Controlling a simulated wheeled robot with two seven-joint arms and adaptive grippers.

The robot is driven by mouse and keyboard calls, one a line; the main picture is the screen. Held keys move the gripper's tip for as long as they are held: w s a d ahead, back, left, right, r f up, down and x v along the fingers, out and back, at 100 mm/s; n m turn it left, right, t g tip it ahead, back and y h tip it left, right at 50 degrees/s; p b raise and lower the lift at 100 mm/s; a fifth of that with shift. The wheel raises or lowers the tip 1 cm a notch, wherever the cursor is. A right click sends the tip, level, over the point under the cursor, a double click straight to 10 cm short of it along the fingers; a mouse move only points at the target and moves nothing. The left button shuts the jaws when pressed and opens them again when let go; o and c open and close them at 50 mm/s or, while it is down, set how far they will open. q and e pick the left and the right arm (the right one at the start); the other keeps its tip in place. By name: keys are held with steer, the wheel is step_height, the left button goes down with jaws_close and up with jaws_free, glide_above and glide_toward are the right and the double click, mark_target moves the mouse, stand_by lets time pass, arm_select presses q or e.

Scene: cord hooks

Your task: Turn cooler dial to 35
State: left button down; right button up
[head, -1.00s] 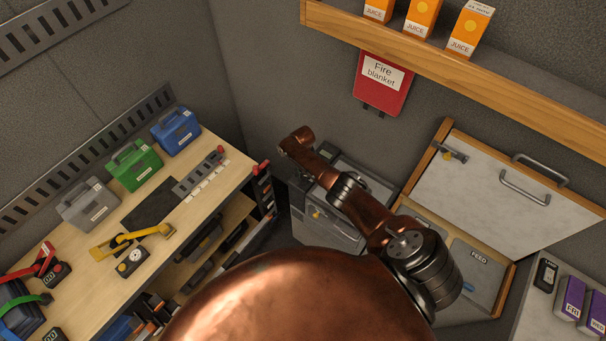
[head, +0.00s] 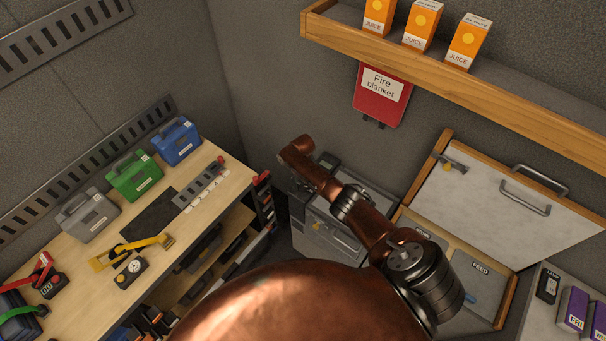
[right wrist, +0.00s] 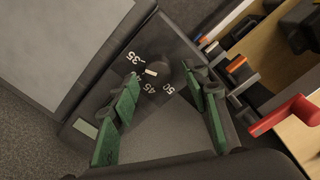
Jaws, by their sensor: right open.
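The cooler dial (right wrist: 157,72), a dark round knob with a white pointer mark, sits on a dark panel in the right wrist view. Numbers 35, 45 and 50 read around it; its mark points left, between 35 and 45. A green finger partly covers the scale there. My right gripper (right wrist: 163,77) is open, its green fingers on either side of the dial; contact cannot be told. The dial cannot be made out in the head view, where my right arm reaches over a grey box (head: 325,237). My left gripper is not in view.
A workbench (head: 75,255) with grey, green and blue cases stands at left. A wooden shelf (head: 470,75) with juice cartons crosses above, a red fire blanket (head: 382,97) under it. An open-lidded chest (head: 500,205) is at right. A red handle (right wrist: 290,115) lies right of my gripper.

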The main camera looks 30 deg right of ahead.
mark_target(303, 185)
step_height(303, 185, up, 11)
steer(key=shift+f, duration=0.2)
stand_by(0.6)
